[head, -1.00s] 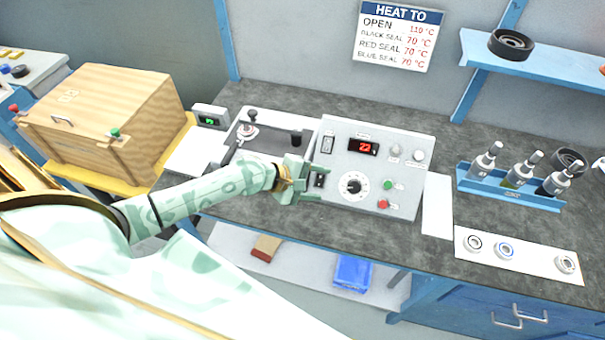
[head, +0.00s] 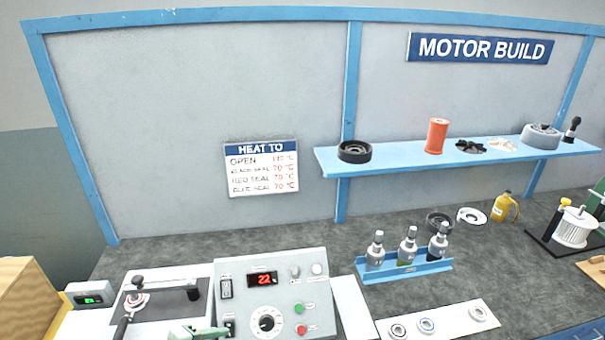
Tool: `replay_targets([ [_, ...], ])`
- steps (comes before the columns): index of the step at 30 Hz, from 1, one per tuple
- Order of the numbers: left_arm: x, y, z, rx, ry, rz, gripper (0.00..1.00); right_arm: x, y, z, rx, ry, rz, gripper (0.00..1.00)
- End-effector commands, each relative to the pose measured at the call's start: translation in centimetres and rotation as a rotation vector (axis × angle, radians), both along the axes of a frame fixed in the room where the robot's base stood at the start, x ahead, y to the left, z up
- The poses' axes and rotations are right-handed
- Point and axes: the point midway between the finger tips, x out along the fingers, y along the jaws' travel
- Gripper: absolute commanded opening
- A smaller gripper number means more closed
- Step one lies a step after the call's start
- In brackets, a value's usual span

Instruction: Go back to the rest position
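My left gripper (head: 198,332) shows only in part at the bottom edge of the head view, just in front of the grey control box (head: 272,293) with the red "22" display. Its fingertips are cut off or too small to judge, so I cannot tell whether it is open or shut. My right gripper is not in view. The control box has a dial, a green button and a red button.
A black-handled device (head: 160,296) and a small green-lit meter (head: 90,295) stand left of the box. A blue rack (head: 405,270) of bottles and a white strip (head: 455,318) with rings lie to the right. A blue shelf (head: 400,160) hangs above. The grey bench (head: 340,245) has free room behind.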

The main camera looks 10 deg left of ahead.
Motion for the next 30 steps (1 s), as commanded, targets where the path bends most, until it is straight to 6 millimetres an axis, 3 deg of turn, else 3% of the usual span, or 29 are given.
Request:
replay_targets([
  [1,-1.6,-2.1,-0.2,0.098,-0.059,-0.112,0.57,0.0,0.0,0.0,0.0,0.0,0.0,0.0],
  [3,-3.9,-4.3,-0.3,0.334,-0.193,-0.318,0.57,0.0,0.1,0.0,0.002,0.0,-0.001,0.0],
  [7,-6.8,-5.1,0.6,0.807,-0.393,-0.633,0.57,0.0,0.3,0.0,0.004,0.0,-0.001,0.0],
  [11,-8.6,-3.0,2.1,1.194,-0.442,-0.843,0.57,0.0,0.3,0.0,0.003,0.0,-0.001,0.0],
  [15,-10.6,0.4,4.1,1.527,-0.372,-1.029,0.57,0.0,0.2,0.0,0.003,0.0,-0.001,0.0],
  [22,-14.5,6.1,7.6,1.854,-0.113,-1.284,0.57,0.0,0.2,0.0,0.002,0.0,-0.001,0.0],
  [23,-14.7,6.4,7.3,1.865,-0.091,-1.309,0.57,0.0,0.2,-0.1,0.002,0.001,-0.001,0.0],
  [30,-13.9,4.6,-1.5,1.751,-0.133,-1.358,0.57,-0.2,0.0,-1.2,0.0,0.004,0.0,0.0],
])
